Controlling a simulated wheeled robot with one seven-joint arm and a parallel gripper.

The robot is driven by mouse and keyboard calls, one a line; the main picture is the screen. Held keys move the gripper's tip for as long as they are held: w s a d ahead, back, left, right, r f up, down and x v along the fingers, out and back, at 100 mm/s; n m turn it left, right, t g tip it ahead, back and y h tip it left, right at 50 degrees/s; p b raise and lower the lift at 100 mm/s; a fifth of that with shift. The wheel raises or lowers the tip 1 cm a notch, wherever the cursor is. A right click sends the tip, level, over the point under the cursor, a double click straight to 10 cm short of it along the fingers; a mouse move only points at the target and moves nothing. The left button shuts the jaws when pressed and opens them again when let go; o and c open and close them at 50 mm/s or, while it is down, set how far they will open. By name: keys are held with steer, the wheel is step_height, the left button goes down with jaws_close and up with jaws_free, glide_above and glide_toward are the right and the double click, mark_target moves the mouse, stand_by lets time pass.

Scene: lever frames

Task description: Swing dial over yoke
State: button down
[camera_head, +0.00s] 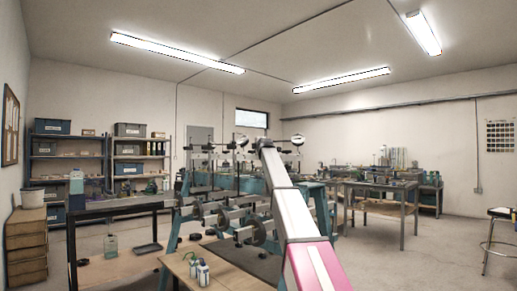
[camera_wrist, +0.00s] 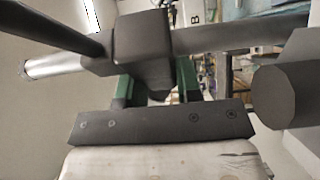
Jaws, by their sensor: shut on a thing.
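Two small round dials show in the head view, one (camera_head: 241,140) just left of my arm's far end and one (camera_head: 298,140) to its right, both high on thin posts. My gripper (camera_wrist: 155,88) shows in the wrist view with green fingertips. It is shut on a dark block (camera_wrist: 143,42) with a bar running through or behind it; I cannot tell whether this block belongs to a dial's lever. The bar's left end (camera_wrist: 45,66) is pale. My arm hides the gripper in the head view. I cannot pick out the yoke with certainty.
A teal-legged frame (camera_head: 172,245) carries several horizontal bars and dark discs beside my arm. Small bottles (camera_head: 203,273) stand on the near bench. A dark cylinder end (camera_wrist: 281,92) lies close to the right of my gripper. Open floor (camera_head: 375,250) lies at right.

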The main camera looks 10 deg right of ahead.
steer(key=shift+s+y, duration=0.1)
steer(key=shift+y, duration=0.2)
stand_by(0.4)
steer(key=c, duration=0.8)
jaws_free()
steer(key=shift+s, duration=0.1)
steer(key=s+d, duration=0.1)
steer(key=s, duration=0.9)
steer(key=shift+s, duration=0.25)
